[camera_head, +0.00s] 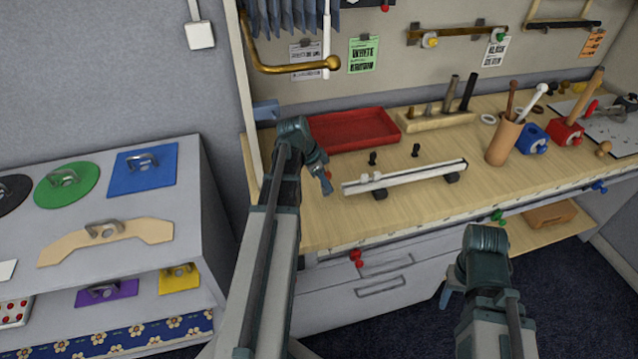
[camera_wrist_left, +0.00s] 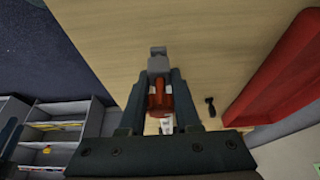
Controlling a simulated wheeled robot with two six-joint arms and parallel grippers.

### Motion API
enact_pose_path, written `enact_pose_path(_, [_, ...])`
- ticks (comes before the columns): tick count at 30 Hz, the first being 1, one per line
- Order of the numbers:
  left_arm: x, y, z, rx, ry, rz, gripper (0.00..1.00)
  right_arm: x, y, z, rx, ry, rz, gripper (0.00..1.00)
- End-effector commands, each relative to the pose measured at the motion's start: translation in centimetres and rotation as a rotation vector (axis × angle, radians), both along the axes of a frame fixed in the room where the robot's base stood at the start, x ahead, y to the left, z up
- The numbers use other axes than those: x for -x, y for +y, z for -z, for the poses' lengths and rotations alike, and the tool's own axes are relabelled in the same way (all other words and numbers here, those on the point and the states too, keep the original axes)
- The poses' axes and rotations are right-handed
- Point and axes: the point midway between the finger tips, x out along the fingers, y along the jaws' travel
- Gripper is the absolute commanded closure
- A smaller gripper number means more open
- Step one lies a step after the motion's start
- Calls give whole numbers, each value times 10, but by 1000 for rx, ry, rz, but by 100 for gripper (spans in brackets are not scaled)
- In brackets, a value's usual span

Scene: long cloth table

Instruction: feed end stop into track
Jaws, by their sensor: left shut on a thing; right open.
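The track (camera_head: 420,174) is a long pale rail lying on dark feet on the wooden bench, with small white blocks near its left end. My left gripper (camera_head: 325,176) is above the bench, just left of the track's left end and apart from it. It is shut on the end stop, whose red part (camera_wrist_left: 159,98) shows between the fingers, with a grey tongue beyond. The track's near end shows partly behind the gripper in the left wrist view (camera_wrist_left: 167,126). My right gripper (camera_head: 452,284) is low in front of the drawers, empty and largely hidden by its own wrist.
A red tray (camera_head: 352,131) lies behind the left gripper. Two black knobs (camera_head: 372,158) (camera_head: 415,150) stand behind the track. A tool cup (camera_head: 508,143) and blue and red blocks are at the right. Bench in front of the track is clear.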

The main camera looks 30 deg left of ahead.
Motion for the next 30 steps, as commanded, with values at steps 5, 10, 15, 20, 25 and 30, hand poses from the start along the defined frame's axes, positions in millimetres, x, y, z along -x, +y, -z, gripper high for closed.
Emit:
enact_pose_path(5, [-12, -9, 0, -1, -1, 1, 100, 0, 0, 0, 0, 0, 0, 47])
enact_pose_path(10, [-19, -15, 0, -1, -1, 0, 100, 0, 0, 0, 0, 0, 0, 47])
enact_pose_path(15, [-21, -18, 0, 0, 0, -1, 100, 0, 0, 0, 0, 0, 0, 47])
enact_pose_path(20, [-22, -18, 0, 0, 0, -1, 100, 0, 0, 0, 0, 0, 0, 47])
enact_pose_path(25, [-22, -18, 0, 0, 0, -1, 100, 0, 0, 0, 0, 0, 0, 47])
enact_pose_path(30, [-22, -18, 0, 0, 0, -1, 100, 0, 0, 0, 0, 0, 0, 47])
